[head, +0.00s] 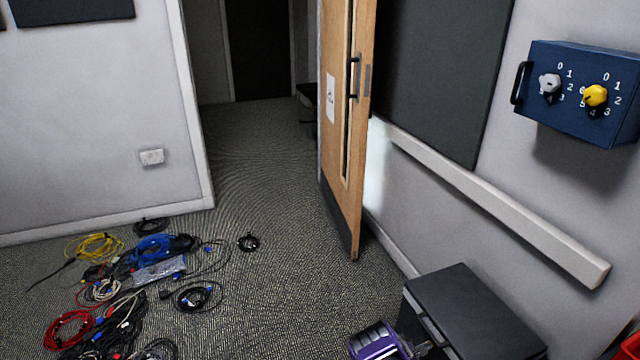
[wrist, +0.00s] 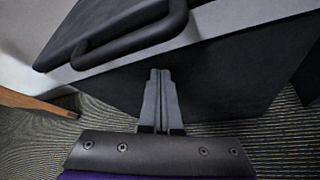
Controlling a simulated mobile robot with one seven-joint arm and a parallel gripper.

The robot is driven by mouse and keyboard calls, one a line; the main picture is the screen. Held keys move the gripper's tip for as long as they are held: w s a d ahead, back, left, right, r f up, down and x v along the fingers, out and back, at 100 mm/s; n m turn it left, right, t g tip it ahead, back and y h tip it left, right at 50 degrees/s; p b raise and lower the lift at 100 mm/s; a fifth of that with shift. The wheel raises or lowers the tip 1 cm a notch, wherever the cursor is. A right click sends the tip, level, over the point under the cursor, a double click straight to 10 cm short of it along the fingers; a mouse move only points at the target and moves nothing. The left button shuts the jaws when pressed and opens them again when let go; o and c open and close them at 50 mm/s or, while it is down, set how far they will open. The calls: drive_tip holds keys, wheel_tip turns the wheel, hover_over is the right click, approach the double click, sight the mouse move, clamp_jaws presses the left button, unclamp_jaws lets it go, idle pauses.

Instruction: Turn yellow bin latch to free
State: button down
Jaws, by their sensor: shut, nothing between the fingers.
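A yellow knob (head: 595,96) sits on the front of a blue box (head: 560,115) on the right wall, with white digits around it. Which digit it points to is too small to tell. A grey knob (head: 549,84) with its own digits is to its left. My gripper (head: 424,347) is far below the blue box, at the bottom of the head view, beside a black case. In the wrist view my gripper (wrist: 159,72) is shut and empty, its fingertips pointing at the dark case front below a black handle (wrist: 130,40). Whether they touch it is unclear.
The black case (head: 470,310) stands at the lower right. A black handle (head: 520,83) is on the blue box's left side. A white rail (head: 490,195) runs along the wall below. A wooden door (head: 345,130) stands open. Tangled cables (head: 150,265) cover the floor at left.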

drive_tip(key=s+a+p, duration=0.1)
drive_tip(key=s+a, duration=0.1)
drive_tip(key=a, duration=0.3)
drive_tip(key=shift+s+a+r, duration=0.25)
drive_tip(key=shift+r, duration=0.05)
idle(0.4)
